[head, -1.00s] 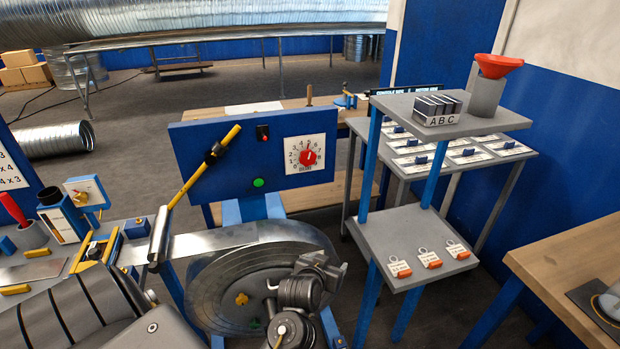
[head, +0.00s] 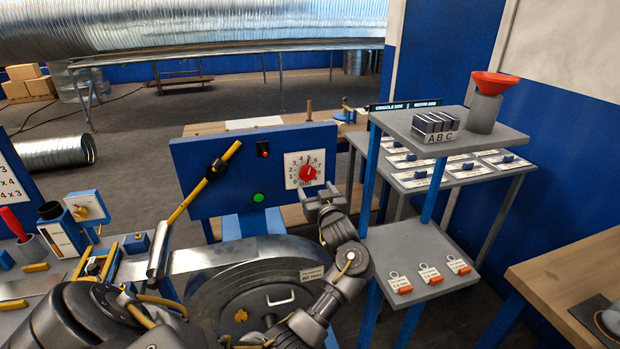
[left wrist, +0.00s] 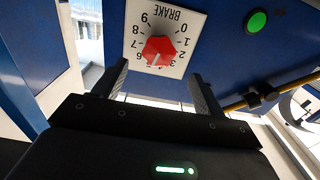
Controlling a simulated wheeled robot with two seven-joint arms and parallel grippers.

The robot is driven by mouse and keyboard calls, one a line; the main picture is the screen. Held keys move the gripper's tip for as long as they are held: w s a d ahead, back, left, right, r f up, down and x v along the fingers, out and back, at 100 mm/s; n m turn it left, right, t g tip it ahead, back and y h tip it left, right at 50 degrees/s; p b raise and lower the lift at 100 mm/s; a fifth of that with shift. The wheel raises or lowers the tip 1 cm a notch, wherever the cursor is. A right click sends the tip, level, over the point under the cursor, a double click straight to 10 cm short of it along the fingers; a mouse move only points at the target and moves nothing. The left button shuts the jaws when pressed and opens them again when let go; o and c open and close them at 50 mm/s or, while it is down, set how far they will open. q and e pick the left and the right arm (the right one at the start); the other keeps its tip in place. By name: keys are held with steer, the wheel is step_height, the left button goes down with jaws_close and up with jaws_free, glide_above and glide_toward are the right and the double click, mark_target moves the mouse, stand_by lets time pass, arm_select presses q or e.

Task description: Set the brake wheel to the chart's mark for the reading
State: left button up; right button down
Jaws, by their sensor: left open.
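The brake wheel is a red knob (head: 308,172) on a white numbered dial plate (head: 290,160) at the right of a blue panel (head: 240,150). In the left wrist view the red knob (left wrist: 158,51) sits beyond the fingertips, with its white mark near 5. My left gripper (head: 321,198) is open and empty, just below and in front of the dial in the head view. Its two fingers (left wrist: 161,82) frame the knob without visible contact. A white board with "x 4" and "x 3" lines (head: 9,188) is cut off at the left edge. My right gripper is not seen.
A green button (head: 259,197) and a yellow-black bar (head: 203,180) are left of the dial. The metal strip coil (head: 215,290) is below. A grey shelf stand (head: 425,250) with tags stands close right. A small gauge (head: 88,207) is at the left.

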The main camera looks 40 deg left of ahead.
mark_target(308, 175)
arm_select(q)
steer(key=p+x, duration=0.1)
steer(key=x, duration=0.6)
steer(key=shift+w+a+f, duration=0.1)
steer(key=shift+a, duration=0.1)
steer(key=shift+c, duration=0.3)
steer(key=c, duration=0.9)
